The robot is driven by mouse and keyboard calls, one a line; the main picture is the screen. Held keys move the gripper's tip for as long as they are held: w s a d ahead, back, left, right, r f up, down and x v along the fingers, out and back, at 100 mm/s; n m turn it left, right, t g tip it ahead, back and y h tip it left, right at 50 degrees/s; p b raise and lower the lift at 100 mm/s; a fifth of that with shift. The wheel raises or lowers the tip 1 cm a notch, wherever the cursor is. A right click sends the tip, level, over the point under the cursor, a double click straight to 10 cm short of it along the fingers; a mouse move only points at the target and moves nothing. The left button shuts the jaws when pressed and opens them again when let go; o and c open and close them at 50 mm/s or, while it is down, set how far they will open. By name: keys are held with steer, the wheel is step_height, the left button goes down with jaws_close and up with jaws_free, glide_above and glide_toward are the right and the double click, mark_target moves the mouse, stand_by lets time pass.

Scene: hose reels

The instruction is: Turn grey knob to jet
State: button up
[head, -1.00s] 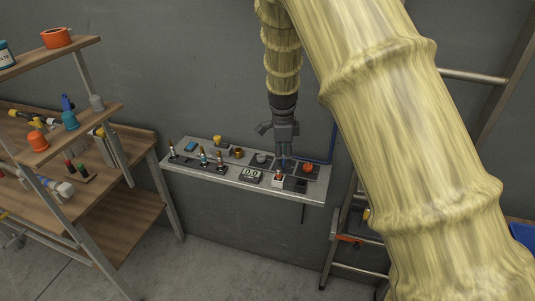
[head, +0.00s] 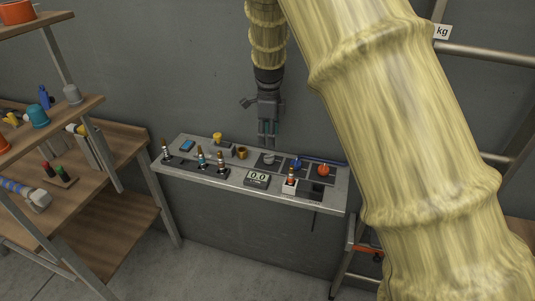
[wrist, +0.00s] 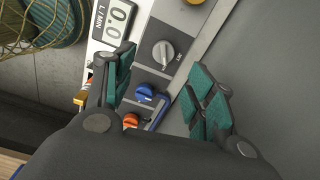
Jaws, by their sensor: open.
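The grey knob (wrist: 163,52) sits on a dark square plate on the narrow bench, with lettering on the plate that I cannot fully read. In the head view the grey knob (head: 268,159) is just below my gripper (head: 267,142). In the wrist view my gripper (wrist: 162,103) is open and empty, its green-padded fingers spread apart. The knob shows beyond and between the fingers, not touched by them. Its pointer ridge slants in the wrist view.
A blue knob (wrist: 145,93) and an orange knob (wrist: 131,121) sit beside the grey one. A display (head: 257,178) reads about 0.0. Several upright levers (head: 202,160) stand at the left of the bench (head: 232,182). The wall is close behind.

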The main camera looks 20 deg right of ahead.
mark_target(269, 155)
steer(key=f, duration=0.2)
steer(key=f+p, duration=0.1)
steer(key=f, duration=0.1)
steer(key=w+f, duration=0.1)
steer(key=f, duration=0.1)
steer(key=shift+d+f, duration=0.25)
steer(key=shift+f, duration=0.1)
steer(key=shift+s+f+p, duration=0.3)
steer(key=shift+f+p, duration=0.05)
steer(key=shift+f, duration=0.25)
steer(key=shift+w+f, duration=0.2)
steer(key=shift+f, duration=0.65)
steer(key=shift+s+r, duration=0.1)
steer(key=c, duration=1.1)
steer(key=shift+o, duration=0.2)
